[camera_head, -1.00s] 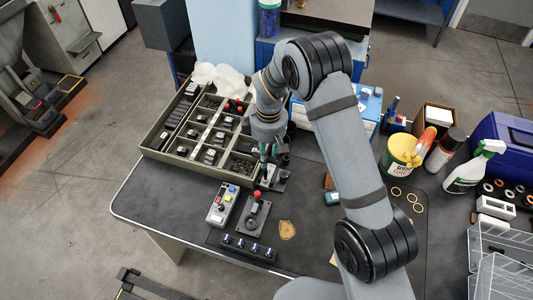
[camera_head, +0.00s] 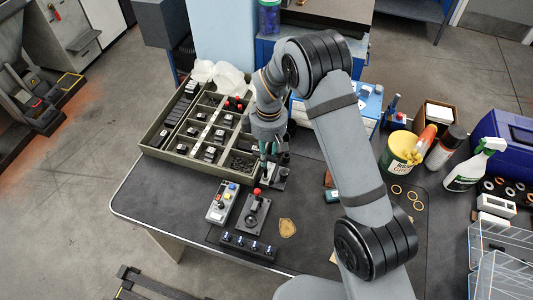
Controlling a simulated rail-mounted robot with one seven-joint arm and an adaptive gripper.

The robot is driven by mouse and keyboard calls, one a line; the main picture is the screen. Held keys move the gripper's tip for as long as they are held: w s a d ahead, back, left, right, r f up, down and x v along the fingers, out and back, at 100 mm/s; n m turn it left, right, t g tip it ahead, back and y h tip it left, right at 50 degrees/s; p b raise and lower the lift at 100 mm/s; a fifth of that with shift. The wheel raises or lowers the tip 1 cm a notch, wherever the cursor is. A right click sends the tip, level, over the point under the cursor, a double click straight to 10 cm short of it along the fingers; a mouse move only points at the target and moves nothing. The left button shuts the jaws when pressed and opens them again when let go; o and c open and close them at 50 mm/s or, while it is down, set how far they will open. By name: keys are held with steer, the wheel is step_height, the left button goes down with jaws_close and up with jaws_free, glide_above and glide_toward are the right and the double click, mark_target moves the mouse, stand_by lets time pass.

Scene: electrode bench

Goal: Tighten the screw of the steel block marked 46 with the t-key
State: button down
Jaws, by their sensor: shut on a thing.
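My gripper (camera_head: 268,160) points down at the front right corner of the compartment tray, above a small dark fixture (camera_head: 279,182) on the bench mat. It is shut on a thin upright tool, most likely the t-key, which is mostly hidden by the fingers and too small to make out. A small grey block, possibly the steel block, sits in the fixture under the fingertips. Its marking and screw cannot be read, and I cannot tell whether the tool touches the screw.
The compartment tray (camera_head: 163,129) stands left of my gripper. A button box (camera_head: 221,203), a red-knobbed joystick (camera_head: 253,215) and a black strip with several bluish knobs (camera_head: 247,246) lie in front. A yellow tub (camera_head: 398,150) and spray bottle (camera_head: 473,166) stand right.

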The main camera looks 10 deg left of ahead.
steer(key=shift+f+b, duration=0.75)
steer(key=shift+f, duration=0.05)
steer(key=c, duration=2)
jaws_free()
steer(key=shift+c, duration=0.2)
jaws_close()
